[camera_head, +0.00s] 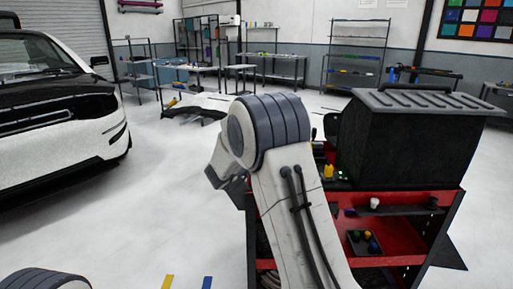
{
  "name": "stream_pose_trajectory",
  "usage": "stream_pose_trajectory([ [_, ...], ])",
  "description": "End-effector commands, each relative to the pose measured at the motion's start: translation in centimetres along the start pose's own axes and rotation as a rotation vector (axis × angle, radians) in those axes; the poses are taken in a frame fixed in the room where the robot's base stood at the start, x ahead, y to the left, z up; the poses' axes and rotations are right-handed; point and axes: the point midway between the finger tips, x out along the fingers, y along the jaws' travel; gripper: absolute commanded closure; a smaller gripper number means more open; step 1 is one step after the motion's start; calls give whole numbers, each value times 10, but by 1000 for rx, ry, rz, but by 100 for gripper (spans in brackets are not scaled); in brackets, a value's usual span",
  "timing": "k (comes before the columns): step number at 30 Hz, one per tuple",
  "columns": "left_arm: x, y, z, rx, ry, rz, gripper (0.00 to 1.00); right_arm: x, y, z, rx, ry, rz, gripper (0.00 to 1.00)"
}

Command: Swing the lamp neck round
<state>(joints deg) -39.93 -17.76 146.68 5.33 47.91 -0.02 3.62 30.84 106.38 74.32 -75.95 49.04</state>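I cannot make out a lamp or a lamp neck in the head view. My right arm, white with a ribbed grey joint and dark cables, rises through the middle and covers part of the red cart (405,198). Its far end bends away behind the joint, and no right gripper fingers show. Only a grey joint of my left arm shows at the bottom left corner; the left gripper is out of view.
A large black box (405,140) stands on the cart. A small tray with colored balls (364,242) and a white cup (374,203) sit below it. A white car (60,150) stands at left. Shelves and benches line the back. The floor between car and cart is clear.

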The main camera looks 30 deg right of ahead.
Motion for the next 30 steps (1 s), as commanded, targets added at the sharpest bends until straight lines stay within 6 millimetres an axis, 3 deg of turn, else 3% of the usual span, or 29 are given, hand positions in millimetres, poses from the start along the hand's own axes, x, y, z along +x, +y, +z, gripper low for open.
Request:
stream_pose_trajectory([
  [3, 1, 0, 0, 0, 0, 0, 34, 10, 1, -11, 0, 44, 1, 100],
  [16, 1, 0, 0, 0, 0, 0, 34, 12, 0, -12, 1, 53, 0, 100],
  [18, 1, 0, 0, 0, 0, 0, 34, 12, 0, -11, 1, 52, 0, 65],
  [19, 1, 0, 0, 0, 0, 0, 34, 12, 0, -11, 1, 51, 0, 57],
  [30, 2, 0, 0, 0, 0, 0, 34, 5, 0, -7, 2, 42, 0, 57],
])
